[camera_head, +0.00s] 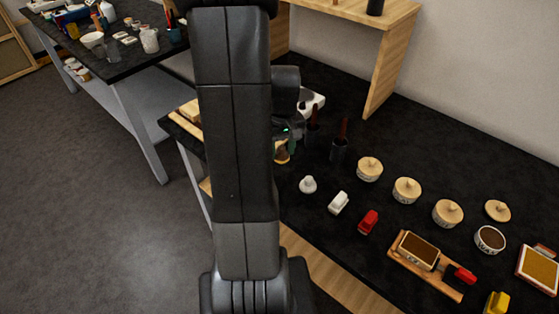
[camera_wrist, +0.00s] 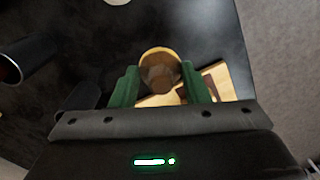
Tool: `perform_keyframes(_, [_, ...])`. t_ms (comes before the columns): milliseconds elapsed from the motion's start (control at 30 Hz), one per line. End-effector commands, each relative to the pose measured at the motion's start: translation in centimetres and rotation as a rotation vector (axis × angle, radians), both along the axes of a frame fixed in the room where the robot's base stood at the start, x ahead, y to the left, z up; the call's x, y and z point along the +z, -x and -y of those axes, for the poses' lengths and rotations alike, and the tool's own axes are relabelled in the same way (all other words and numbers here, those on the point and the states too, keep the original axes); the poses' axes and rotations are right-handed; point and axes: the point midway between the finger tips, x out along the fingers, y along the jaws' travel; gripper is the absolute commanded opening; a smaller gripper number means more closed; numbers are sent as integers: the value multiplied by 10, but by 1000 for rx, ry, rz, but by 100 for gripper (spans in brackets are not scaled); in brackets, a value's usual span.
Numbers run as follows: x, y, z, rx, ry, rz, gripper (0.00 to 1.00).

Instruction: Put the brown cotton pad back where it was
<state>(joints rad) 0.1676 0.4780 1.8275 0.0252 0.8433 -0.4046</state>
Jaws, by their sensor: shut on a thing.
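My gripper (camera_wrist: 160,88) has green fingers and is shut on a small round brown thing with a tan rim, which appears to be the brown cotton pad (camera_wrist: 160,72). In the head view my gripper (camera_head: 284,140) is partly hidden behind my own arm, and the tan-brown pad (camera_head: 281,154) shows just below the fingers. The pad is over the left part of the black table (camera_head: 330,235). I cannot tell whether it touches anything beneath.
A wooden piece (camera_wrist: 212,84) lies beyond the fingers in the wrist view, and a dark cup (camera_wrist: 28,58) stands left.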

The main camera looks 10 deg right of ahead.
Motion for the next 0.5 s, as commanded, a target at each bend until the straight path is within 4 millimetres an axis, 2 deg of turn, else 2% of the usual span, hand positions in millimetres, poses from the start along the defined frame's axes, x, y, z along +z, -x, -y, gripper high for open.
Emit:
perform_keyframes(400, [-44,0,0,-1,-1,-2,20])
perform_keyframes(500, [-50,0,0,-1,0,0,20])
